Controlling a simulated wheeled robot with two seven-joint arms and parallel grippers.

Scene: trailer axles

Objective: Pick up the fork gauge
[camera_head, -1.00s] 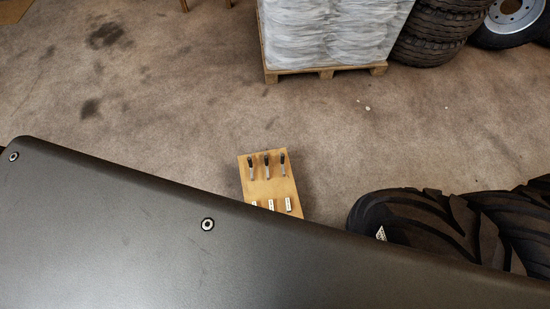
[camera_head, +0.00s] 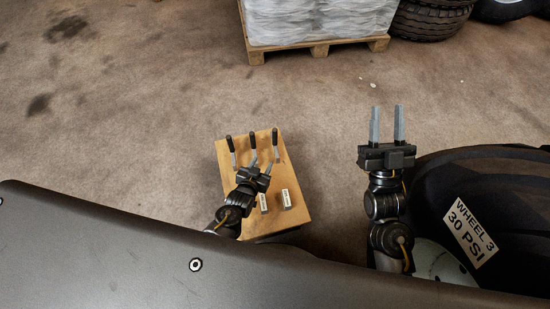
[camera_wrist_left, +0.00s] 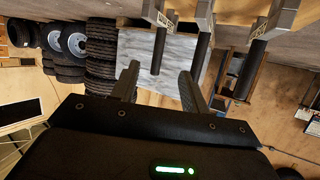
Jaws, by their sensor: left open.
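Several-slot wooden stand (camera_head: 300,212) carries three dark-handled tools: a left one (camera_head: 231,150), a middle one (camera_head: 253,146) and a right one (camera_head: 275,143). I cannot tell which is the fork gauge. My left gripper (camera_head: 263,162) is open over the stand, just in front of the tools, and hides part of it. In the left wrist view, a dark handle (camera_wrist_left: 158,52) appears between the open fingers of my left gripper (camera_wrist_left: 157,72), with no visible contact. My right gripper (camera_head: 387,110) is open and empty, right of the stand.
White labels (camera_head: 286,198) stand at the near side of the stand. A large tyre marked Wheel 3, 30 PSI (camera_head: 440,170) is at the right, close to my right arm. A wrapped pallet load (camera_head: 315,20) stands behind. The floor (camera_head: 130,110) at the left is clear.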

